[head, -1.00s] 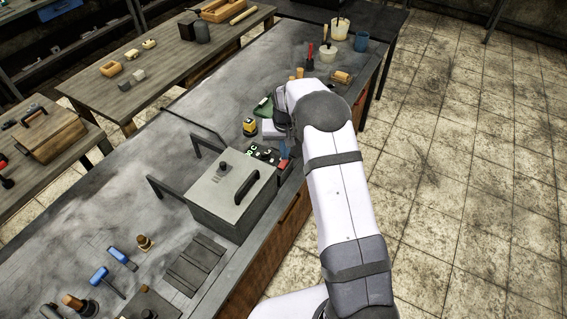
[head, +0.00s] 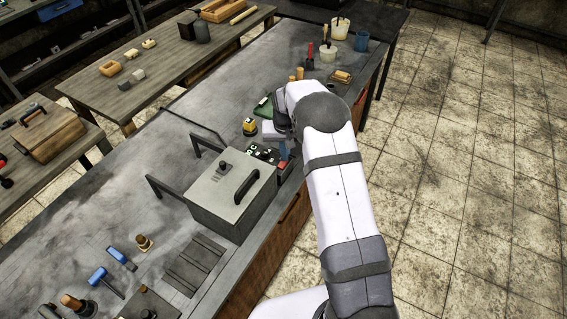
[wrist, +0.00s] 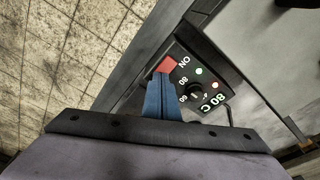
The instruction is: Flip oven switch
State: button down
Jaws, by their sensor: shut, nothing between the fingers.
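The oven's black control panel (wrist: 200,85) carries a red switch (wrist: 167,64) beside the word ON, a dial (wrist: 195,91), a pale green lamp, a red lamp and green "80 C" text. My gripper (wrist: 162,76) is shut and empty, with its blue fingertips at the red switch's lower edge. Whether they touch it, I cannot tell. In the head view, the control panel (head: 264,153) lies beside the grey oven (head: 232,190), and my gripper (head: 283,150) is over its right end, partly hidden by my arm.
A yellow-and-black object (head: 249,126) and a green piece (head: 264,107) stand beyond the panel. Cups and small tools are at the bench's far end. Blue-handled tools (head: 97,276) lie at the near left. Tiled floor is clear to the right.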

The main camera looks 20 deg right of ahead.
jog(key=shift+f, duration=0.3)
jog(key=shift+r, duration=0.1)
notch_tip(320, 180, up, 7)
jog(key=p, duration=0.4)
dwell(0.6)
dwell(0.4)
